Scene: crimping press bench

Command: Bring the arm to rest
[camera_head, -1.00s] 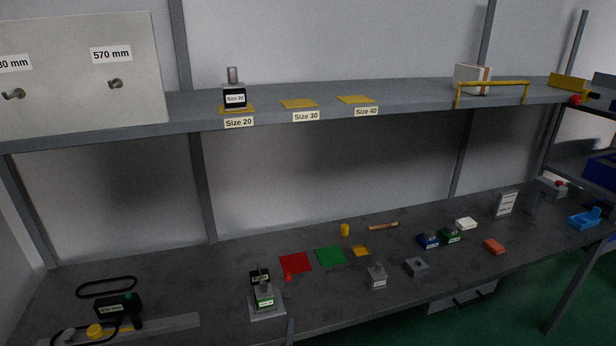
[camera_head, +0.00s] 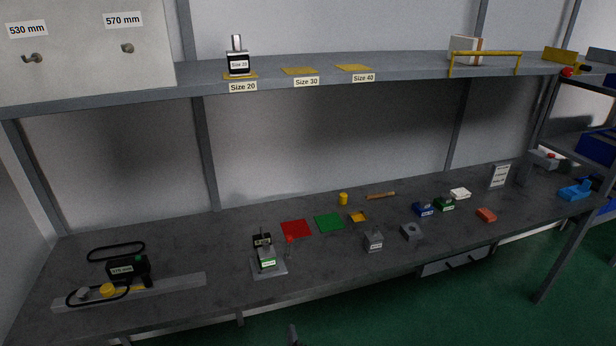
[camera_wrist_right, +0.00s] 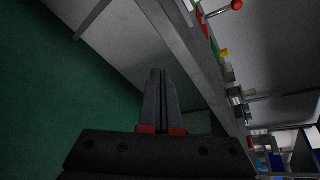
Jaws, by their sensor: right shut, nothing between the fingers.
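My right gripper (camera_head: 293,328) shows only as a small dark tip at the bottom edge of the head view, in front of the bench and over the floor. In the right wrist view my right gripper (camera_wrist_right: 158,74) has its two dark fingers together, with nothing between them. It points past the bench's front edge, touching nothing that I can see. My left gripper is in neither view. The crimping press (camera_head: 267,259) stands on the bench near its front edge, behind my right gripper.
The shelf (camera_head: 410,70) above holds a Size 20 die (camera_head: 238,64). Open green floor (camera_head: 440,310) lies in front.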

